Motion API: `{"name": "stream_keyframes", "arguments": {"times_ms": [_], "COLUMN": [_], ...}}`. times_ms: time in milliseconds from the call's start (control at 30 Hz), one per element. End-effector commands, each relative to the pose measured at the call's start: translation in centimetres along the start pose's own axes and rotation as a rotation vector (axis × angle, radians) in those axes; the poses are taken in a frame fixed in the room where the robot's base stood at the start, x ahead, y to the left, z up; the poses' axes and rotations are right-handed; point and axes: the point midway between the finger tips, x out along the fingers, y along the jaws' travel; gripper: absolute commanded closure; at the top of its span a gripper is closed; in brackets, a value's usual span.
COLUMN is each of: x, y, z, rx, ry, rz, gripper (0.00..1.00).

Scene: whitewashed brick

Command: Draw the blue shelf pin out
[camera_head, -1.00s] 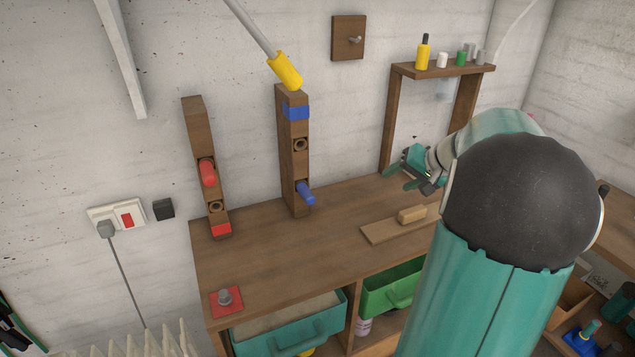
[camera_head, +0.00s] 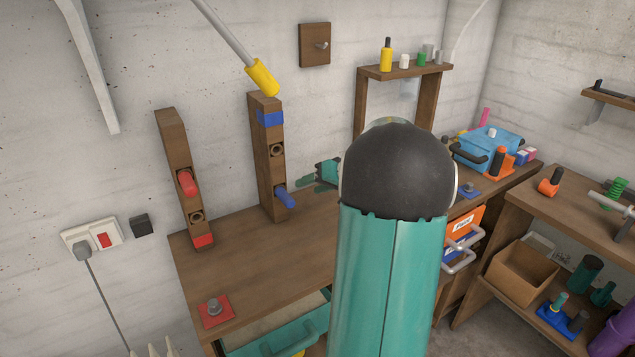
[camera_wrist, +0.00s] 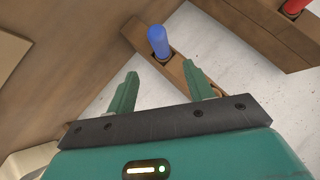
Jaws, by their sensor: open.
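The blue shelf pin (camera_head: 285,196) sticks out of the lower part of a brown wooden post (camera_head: 268,160) with a blue band near its top. An empty dark-ringed hole shows in the post above the pin. In the wrist view the blue pin (camera_wrist: 158,41) stands beyond the fingertips, between their lines and apart from them. My gripper (camera_head: 308,182) is open and empty, just right of the pin in the head view; it also shows in the wrist view (camera_wrist: 160,85). My arm hides part of the workbench behind it.
A second post (camera_head: 178,150) with a red pin (camera_head: 187,182) stands to the left. A yellow-tipped rod (camera_head: 262,78) hangs just above the blue-banded post. A small shelf (camera_head: 404,72) with bottles stands behind my arm.

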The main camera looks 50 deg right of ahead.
Motion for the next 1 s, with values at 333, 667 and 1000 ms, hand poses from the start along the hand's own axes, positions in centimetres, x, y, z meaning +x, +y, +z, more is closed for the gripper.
{"name": "stream_keyframes", "arguments": {"times_ms": [333,667,1000], "x": [6.7,10.0,10.1], "y": [-0.3,-0.6,-0.6], "z": [0.0,0.0,0.0], "rx": [-0.002,-0.003,-0.003], "ry": [-0.003,-0.002,-0.002], "rz": [-0.003,-0.002,-0.002], "gripper": [0.48,0.48,0.64]}}
